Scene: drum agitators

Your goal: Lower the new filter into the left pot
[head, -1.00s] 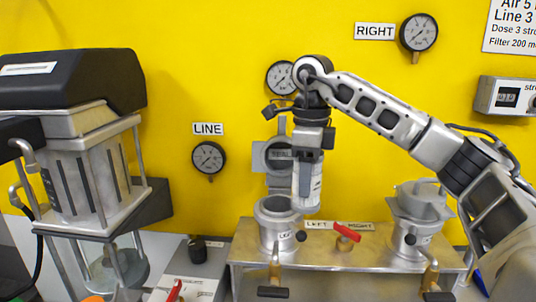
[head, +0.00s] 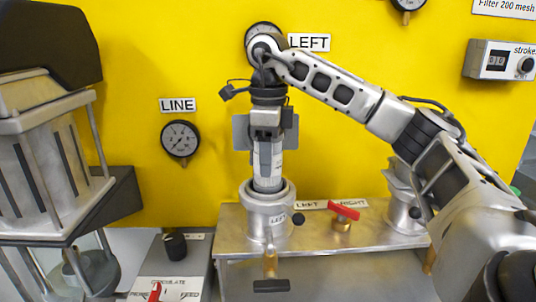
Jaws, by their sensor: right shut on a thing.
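My right gripper (head: 267,128) points straight down above the left pot (head: 268,222) and is shut on the new filter (head: 267,165), a pale grey upright cylinder with printing on its side. The filter's lower end is at the pot's open mouth and seems to be just inside the rim, which hides the bottom. The left pot is a silvery metal cup with a wide flange and a LEFT tag. Its raised lid (head: 240,132) stands behind my gripper and is mostly hidden. My left gripper is not in view.
The right pot (head: 402,205) is partly hidden by my right arm. A red-handled valve (head: 343,211) stands between the pots on the metal bench (head: 330,245). A drain valve with a dark handle (head: 271,285) is below the left pot. A caged machine (head: 50,165) fills the left side.

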